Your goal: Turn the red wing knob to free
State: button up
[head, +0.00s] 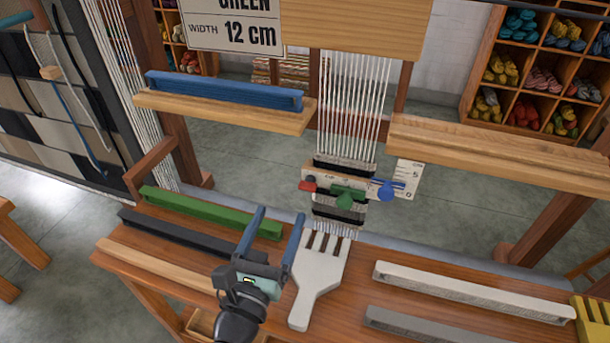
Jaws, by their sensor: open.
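The red wing knob (307,185) is at the left end of a pale labelled bar across the warp threads of the loom. A green knob (344,199) and a blue knob (386,190) sit to its right on the same bar. The red knob is small here, and I cannot tell its exact setting. My gripper (276,226) has two blue fingers that stand apart with nothing between them. It is below and to the left of the red knob, apart from it, over the wooden bench.
A white comb-like beater (319,276) lies right beside my gripper. Green (210,212) and dark (185,240) bars lie to the left; a white bar (470,291) lies to the right. A shelf with a blue bar (222,90) is above left. A small card (407,178) hangs right of the knobs.

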aim_at(306, 189)
jog(key=shift+m+g, duration=0.6)
jog(key=shift+m, duration=0.2)
jog(key=f, duration=0.2)
jog(key=d+f, duration=0.1)
jog(key=f, duration=0.1)
jog(key=shift+d, duration=0.1)
jog(key=b+x, duration=0.2)
jog(key=x, duration=1)
jog(key=shift+r, duration=0.1)
jog(key=shift+s, duration=0.1)
grip_shut()
